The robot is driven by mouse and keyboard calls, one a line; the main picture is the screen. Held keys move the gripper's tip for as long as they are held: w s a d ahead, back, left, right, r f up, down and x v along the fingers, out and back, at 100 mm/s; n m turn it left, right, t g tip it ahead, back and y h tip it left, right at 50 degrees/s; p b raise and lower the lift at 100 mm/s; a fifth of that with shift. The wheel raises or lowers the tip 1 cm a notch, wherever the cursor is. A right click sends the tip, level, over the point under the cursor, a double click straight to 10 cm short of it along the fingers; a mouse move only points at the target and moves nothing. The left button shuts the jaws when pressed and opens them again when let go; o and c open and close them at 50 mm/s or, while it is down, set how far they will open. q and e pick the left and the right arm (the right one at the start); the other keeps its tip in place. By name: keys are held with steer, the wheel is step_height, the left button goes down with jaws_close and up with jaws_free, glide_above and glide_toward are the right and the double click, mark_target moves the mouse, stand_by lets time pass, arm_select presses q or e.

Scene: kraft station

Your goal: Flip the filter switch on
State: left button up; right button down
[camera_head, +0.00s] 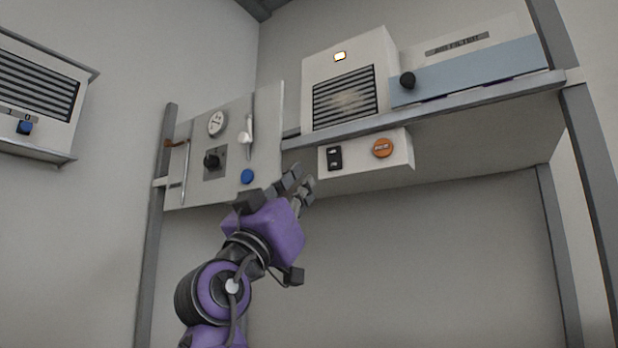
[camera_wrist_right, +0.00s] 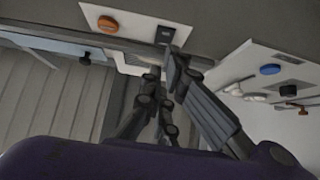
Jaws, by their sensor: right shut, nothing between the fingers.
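The black rocker switch (camera_head: 334,157) is on the front of a white box (camera_head: 398,150) under the shelf, left of an orange round button (camera_head: 382,148). In the right wrist view the switch (camera_wrist_right: 165,35) shows just beyond the fingertips, with the orange button (camera_wrist_right: 108,24) to its left. Whether the switch is on or off is too small to tell. My right gripper (camera_head: 300,181) is shut and empty, below and left of the switch in the head view, and appears apart from it. My left gripper is not in view.
A control panel (camera_head: 265,120) with a gauge, a black knob and a blue button (camera_head: 247,176) stands left of the box. A vented unit (camera_head: 344,85) with a lit lamp sits on the shelf (camera_head: 430,117). Below the box is open room.

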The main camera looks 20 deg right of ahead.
steer(key=shift+v, duration=1)
